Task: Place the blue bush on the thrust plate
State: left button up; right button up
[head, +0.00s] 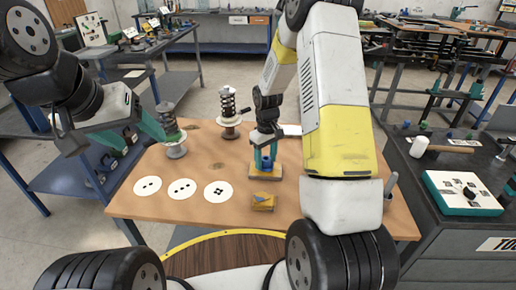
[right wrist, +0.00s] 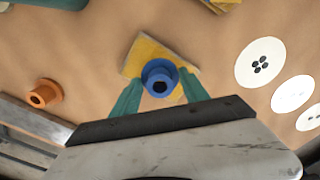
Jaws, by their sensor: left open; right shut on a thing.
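The blue bush (head: 266,165) is a short flanged ring. In the right wrist view the blue bush (right wrist: 160,76) sits between the two teal fingers. My right gripper (head: 264,156) is shut on it, right above a yellow pad (head: 258,174); I cannot tell if the bush touches the pad. I cannot tell which thing is the thrust plate; three white discs with dark holes lie on the table, the nearest being a disc (head: 218,191). My left gripper (head: 153,145) is open, one finger in front of a spring post (head: 166,113).
A second spring post (head: 228,105) stands further back on the wooden table (head: 215,160). Another yellow block (head: 262,203) lies near the front. An orange bush (right wrist: 42,93) stands at left in the right wrist view. The table between the discs and posts is mostly clear.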

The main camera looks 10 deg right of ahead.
aim_at(266, 158)
jog(key=shift+f, duration=0.55)
jog(key=shift+f, duration=0.15)
jog(key=o, duration=1.3)
jog(key=shift+o, duration=0.2)
jog(key=s+r+m+t, duration=0.1)
jog(key=s+r, duration=0.3)
jog(key=r, duration=0.9)
jog(key=s+r+m+t, duration=0.15)
jog(key=s+r, duration=0.35)
jog(key=r, duration=0.8)
jog(key=s+a+r+m+t+y, duration=0.1)
jog(key=s+r+t, duration=0.1)
jog(key=s, duration=0.5)
jog(key=s+a+r+m+t+y, duration=0.1)
jog(key=s+r, duration=0.3)
jog(key=s, duration=0.4)
jog(key=shift+s+m+t, duration=0.15)
jog(key=shift+m+t, duration=0.2)
